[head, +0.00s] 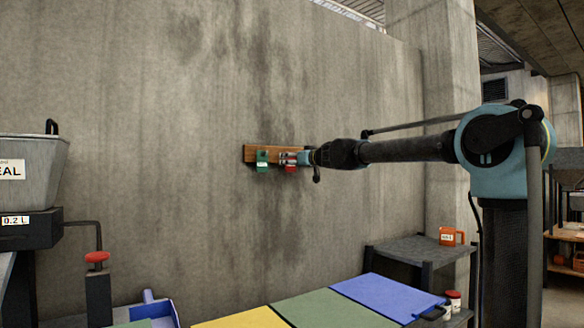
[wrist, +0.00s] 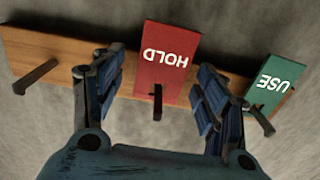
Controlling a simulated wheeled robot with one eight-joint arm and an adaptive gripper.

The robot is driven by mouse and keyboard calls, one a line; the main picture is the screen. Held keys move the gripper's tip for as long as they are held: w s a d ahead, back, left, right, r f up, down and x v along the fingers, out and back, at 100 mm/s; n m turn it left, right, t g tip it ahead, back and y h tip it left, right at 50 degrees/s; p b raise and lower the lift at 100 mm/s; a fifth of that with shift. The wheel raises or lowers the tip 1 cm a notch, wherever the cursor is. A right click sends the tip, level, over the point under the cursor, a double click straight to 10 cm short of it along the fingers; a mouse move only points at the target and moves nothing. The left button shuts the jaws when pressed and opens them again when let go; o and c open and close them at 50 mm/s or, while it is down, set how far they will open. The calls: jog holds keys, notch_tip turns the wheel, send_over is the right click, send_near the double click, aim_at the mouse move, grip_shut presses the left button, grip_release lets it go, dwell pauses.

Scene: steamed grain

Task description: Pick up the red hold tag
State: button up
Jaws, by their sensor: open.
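The red hold tag (wrist: 166,60) hangs on a peg of a wooden rail on the concrete wall. In the wrist view its HOLD lettering is upside down. My gripper (wrist: 157,92) is open, with one blue-padded finger on each side of the tag and a gap on both sides. In the head view the red tag (head: 290,162) is partly hidden by my gripper (head: 297,158), which reaches the rail from the right. The green USE tag (wrist: 274,82) hangs to the right of the right finger in the wrist view, and left of the red tag in the head view (head: 262,160).
The wooden rail (wrist: 40,55) has an empty peg (wrist: 36,77) at its left in the wrist view. Below in the head view are yellow, green and blue panels (head: 385,293), a grey side table (head: 415,248) with an orange container (head: 451,236), and a metal bin (head: 30,195) at left.

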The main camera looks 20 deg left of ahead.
jog(key=c, duration=0.9)
jog(key=v, duration=1.8)
jog(key=shift+r, duration=0.3)
